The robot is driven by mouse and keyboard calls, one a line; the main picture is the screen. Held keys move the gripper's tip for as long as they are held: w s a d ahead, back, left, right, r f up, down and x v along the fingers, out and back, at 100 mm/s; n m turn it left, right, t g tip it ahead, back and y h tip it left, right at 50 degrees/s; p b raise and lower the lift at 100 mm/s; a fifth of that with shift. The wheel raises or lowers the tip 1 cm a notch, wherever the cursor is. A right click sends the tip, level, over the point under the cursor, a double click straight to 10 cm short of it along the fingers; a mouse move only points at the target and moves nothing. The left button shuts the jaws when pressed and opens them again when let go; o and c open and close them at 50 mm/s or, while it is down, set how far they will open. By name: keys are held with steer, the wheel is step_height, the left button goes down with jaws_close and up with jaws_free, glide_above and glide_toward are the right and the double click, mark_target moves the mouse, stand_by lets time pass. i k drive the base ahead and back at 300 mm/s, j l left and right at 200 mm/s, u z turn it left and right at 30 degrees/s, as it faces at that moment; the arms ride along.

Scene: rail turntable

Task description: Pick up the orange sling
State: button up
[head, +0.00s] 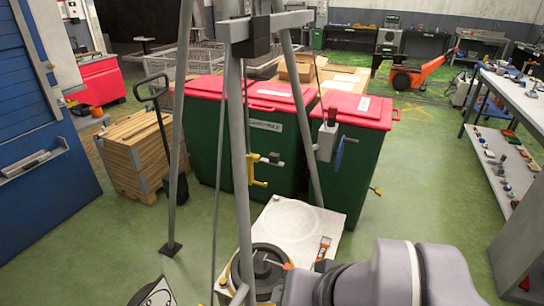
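A small orange item with dark and pale parts (323,249) lies on the white slab (275,222) at the lower middle; I cannot tell whether it is the orange sling. A smaller orange piece (288,266) shows beside a round dark object (262,270) just left of my arm. My arm comes in from the lower right, and its dark end, my gripper (322,284), is near the front of the slab, close to both orange pieces. The fingers are too small and partly hidden to tell whether they are open or hold anything.
Green bins with red lids (345,150) stand behind the slab. A wooden crate (140,160) and pallet jack handle are left. Green floor (420,190) is clear at right, before a workbench (515,100).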

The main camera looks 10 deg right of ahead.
mark_target(321, 253)
steer(key=z, duration=0.65)
steer(key=i+l+u, duration=0.3)
steer(key=l, duration=0.2)
steer(key=i+l+u, duration=0.1)
steer(key=l+u, duration=0.2)
steer(key=l, duration=0.2)
steer(key=i+l+u, duration=0.15)
steer(key=l+u, duration=0.2)
steer(key=l, duration=0.2)
steer(key=l+u, duration=0.3)
steer(key=l, duration=0.3)
steer(key=i, duration=0.5)
